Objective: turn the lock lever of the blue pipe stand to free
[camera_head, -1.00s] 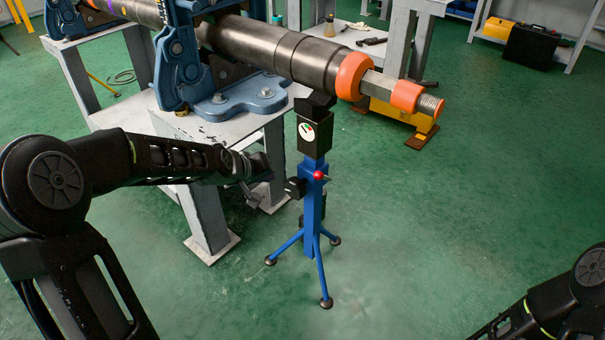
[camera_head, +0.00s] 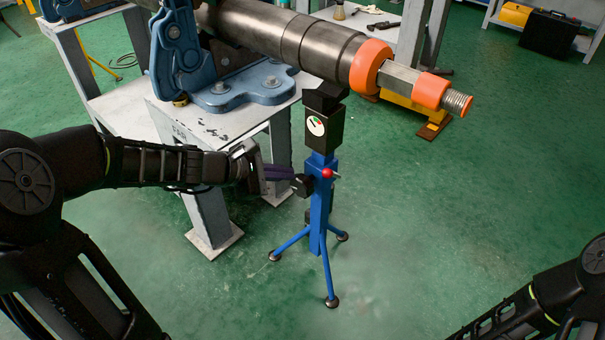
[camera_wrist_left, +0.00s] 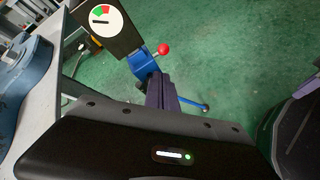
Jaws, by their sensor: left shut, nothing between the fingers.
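The blue pipe stand (camera_head: 318,215) stands upright on its tripod legs under the pipe's end. Its lock lever has a red ball (camera_head: 327,173) on a short pin at the front of the blue collar. The lever also shows in the left wrist view (camera_wrist_left: 162,49). A black knob (camera_head: 301,185) sticks out on the collar's left side. My left gripper (camera_head: 290,174) is shut and empty, its purple fingers pointing right at the collar, just left of the red ball. I cannot tell whether they touch the knob. In the wrist view the fingers (camera_wrist_left: 160,88) partly hide the stand.
The steel pipe (camera_head: 290,35) with orange collars (camera_head: 371,66) rests on the stand's black head, which carries a dial (camera_head: 316,125). A blue vise (camera_head: 240,88) sits on a grey table (camera_head: 185,125) behind my left arm. The green floor right of the stand is clear.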

